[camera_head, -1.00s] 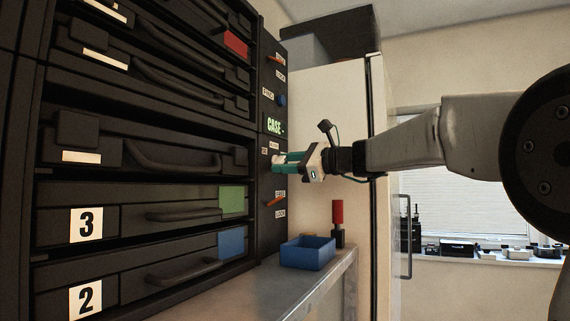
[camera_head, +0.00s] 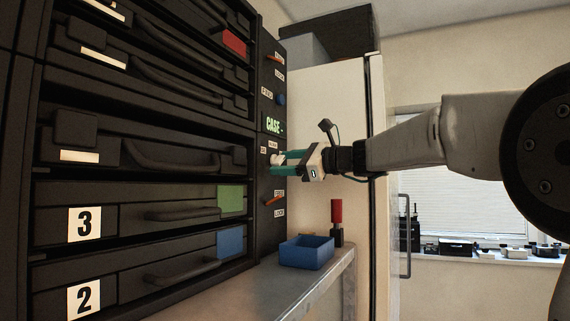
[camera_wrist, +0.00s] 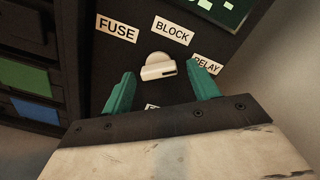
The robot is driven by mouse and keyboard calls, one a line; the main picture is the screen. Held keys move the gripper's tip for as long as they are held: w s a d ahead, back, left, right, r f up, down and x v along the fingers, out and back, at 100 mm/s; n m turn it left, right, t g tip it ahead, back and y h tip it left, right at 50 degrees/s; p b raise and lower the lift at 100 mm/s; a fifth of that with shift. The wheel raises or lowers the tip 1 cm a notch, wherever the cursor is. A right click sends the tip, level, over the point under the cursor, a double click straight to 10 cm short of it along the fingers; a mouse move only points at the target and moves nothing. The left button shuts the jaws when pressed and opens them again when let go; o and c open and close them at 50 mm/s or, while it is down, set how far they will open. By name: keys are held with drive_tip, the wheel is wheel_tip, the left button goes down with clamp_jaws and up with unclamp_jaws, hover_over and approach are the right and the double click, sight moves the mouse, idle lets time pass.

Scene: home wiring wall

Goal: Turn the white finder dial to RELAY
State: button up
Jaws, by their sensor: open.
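The white finder dial (camera_wrist: 157,66) is on the dark panel in the wrist view, with a raised bar across it. The dark mark on the bar is at its right end, on the side of the RELAY label (camera_wrist: 206,64). My gripper (camera_wrist: 160,71) is open, with one green finger on each side of the dial and a gap to both. In the head view, my gripper (camera_head: 284,164) is at the panel, and the white dial (camera_head: 277,158) shows between the fingers. The right finger partly covers the RELAY label.
FUSE (camera_wrist: 117,29) and BLOCK (camera_wrist: 173,30) labels sit above the dial; another label below is mostly hidden. Orange levers (camera_head: 275,198) and a blue knob (camera_head: 281,99) are on the same panel. A blue bin (camera_head: 307,253) and a red-handled tool (camera_head: 337,212) stand on the shelf below.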

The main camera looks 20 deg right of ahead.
drive_tip(key=v, duration=0.7)
drive_tip(key=shift+s+d, duration=0.2)
drive_tip(key=shift+d, duration=0.05)
